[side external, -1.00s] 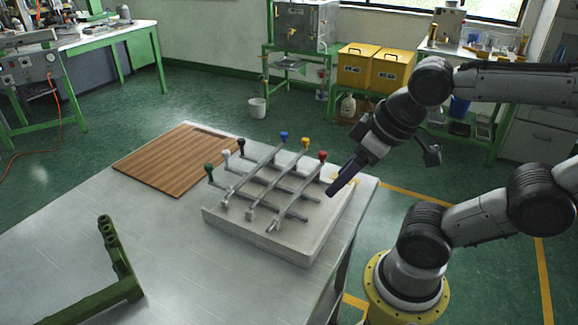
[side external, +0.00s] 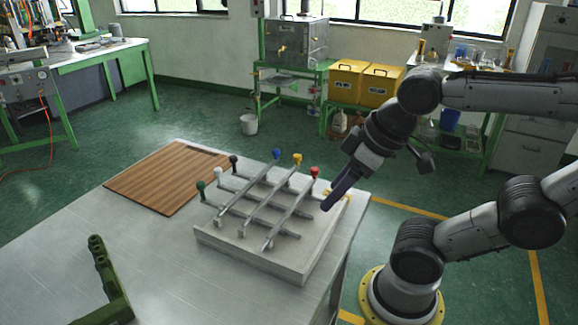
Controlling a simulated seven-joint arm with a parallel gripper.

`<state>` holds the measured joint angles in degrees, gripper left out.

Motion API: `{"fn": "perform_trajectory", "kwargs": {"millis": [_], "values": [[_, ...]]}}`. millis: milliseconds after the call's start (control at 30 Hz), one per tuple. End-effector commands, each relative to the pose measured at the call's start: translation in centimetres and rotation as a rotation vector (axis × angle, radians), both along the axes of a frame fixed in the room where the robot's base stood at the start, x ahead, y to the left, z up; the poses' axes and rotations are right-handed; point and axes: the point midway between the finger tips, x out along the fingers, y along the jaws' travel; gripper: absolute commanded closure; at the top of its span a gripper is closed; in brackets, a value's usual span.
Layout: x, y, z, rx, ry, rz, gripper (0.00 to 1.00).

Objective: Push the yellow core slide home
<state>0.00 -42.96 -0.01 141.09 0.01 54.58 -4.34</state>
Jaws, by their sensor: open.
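The yellow core slide has a yellow knob (side external: 297,159) at its far end. Its long grey bar (side external: 270,200) runs toward the near left across a pale mould block (side external: 250,257). It lies between the slide with the blue knob (side external: 276,153) and the slide with the red knob (side external: 315,172). My gripper (side external: 326,206) points down-left at the right side of the block, near the red knob and apart from the yellow one. Its dark fingers overlap in this view and hold nothing visible. How far the slide sits in the block cannot be told.
Crossing bars carry green (side external: 201,185), white (side external: 217,172) and black (side external: 233,160) knobs on the left. A wooden board (side external: 160,182) lies behind the block. A green bracket (side external: 105,270) stands at the table's near left. The metal table (side external: 150,255) is otherwise clear.

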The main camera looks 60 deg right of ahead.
Motion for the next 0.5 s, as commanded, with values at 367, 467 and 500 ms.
{"fn": "perform_trajectory", "kwargs": {"millis": [367, 467, 500], "values": [[8.0, -2.9, 8.5, -0.079, 0.069, 0.055, 0.38], [10.5, -4.5, 9.6, -0.087, 0.105, 0.043, 0.38], [11.5, -5.2, 9.9, -0.089, 0.118, 0.036, 0.38]]}}
